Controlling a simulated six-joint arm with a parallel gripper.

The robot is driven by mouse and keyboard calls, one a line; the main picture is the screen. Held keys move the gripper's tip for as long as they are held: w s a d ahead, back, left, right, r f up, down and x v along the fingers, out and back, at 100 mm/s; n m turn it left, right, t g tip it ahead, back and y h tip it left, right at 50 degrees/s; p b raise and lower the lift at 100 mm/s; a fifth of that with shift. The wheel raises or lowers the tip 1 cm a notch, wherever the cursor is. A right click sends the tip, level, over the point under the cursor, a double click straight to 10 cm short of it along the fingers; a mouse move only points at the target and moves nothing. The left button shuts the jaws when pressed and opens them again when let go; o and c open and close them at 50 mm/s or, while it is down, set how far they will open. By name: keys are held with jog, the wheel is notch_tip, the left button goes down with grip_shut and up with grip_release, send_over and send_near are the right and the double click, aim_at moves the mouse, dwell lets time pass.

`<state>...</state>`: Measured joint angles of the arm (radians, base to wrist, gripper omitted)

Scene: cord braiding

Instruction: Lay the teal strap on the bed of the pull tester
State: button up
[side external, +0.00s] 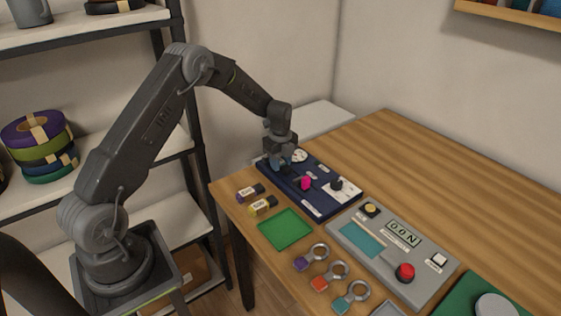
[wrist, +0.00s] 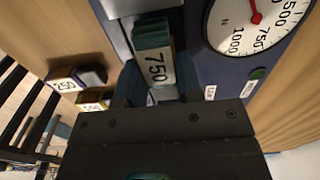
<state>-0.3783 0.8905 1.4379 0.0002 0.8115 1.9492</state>
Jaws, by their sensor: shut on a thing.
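My gripper (wrist: 157,85) is shut on the teal strap (wrist: 153,32), a folded bundle with a white label reading 750. The pull tester (side external: 312,208) is a dark blue board near the table's far left edge, with a round white dial (side external: 299,156), a pink knob (side external: 305,183) and a black part on a white plate. In the side external view my gripper (side external: 278,160) is over the tester's left end, beside the dial. In the wrist view the dial (wrist: 255,22) is right of the strap. I cannot tell whether the strap touches the tester. My gripper hides most of it in the side view.
A purple strap (side external: 250,193) labelled 250 and a yellow strap (side external: 262,206) lie left of the tester. A green mat (side external: 285,229), several tagged rings (side external: 330,276) and a grey console (side external: 392,250) with a red button lie nearer. The table behind is clear.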

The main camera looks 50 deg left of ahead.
jog(key=shift+f, duration=0.25)
dwell(0.5)
jog(key=o, duration=1)
notch_tip(320, 180, up, 11)
dwell(0.7)
